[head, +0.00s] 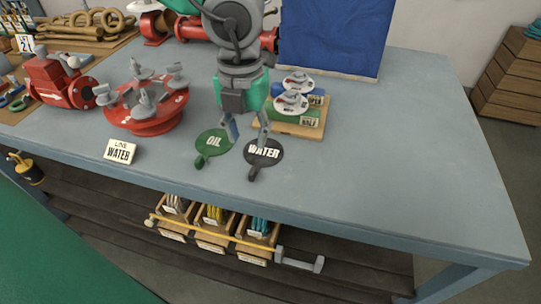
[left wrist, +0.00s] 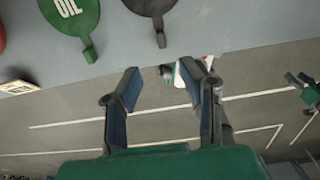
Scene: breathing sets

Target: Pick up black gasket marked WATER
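The black gasket marked WATER (head: 265,153) lies flat on the blue-grey table, its tab toward the front edge. In the left wrist view part of its disc and its tab (left wrist: 160,36) show at the top, beyond the fingertips. My left gripper (head: 248,133) is above the table, with its fingers over the far side of the black gasket and the gap to its left. In the left wrist view the left gripper (left wrist: 160,82) is open, with nothing between its fingers. My right gripper cannot be made out in either view.
A green gasket marked OIL (head: 213,142) lies close on the left. A LINE WATER sign (head: 120,151) and a red round stand (head: 146,110) are farther left. A wooden board with valve parts (head: 300,128) is behind right. The table's right side is clear.

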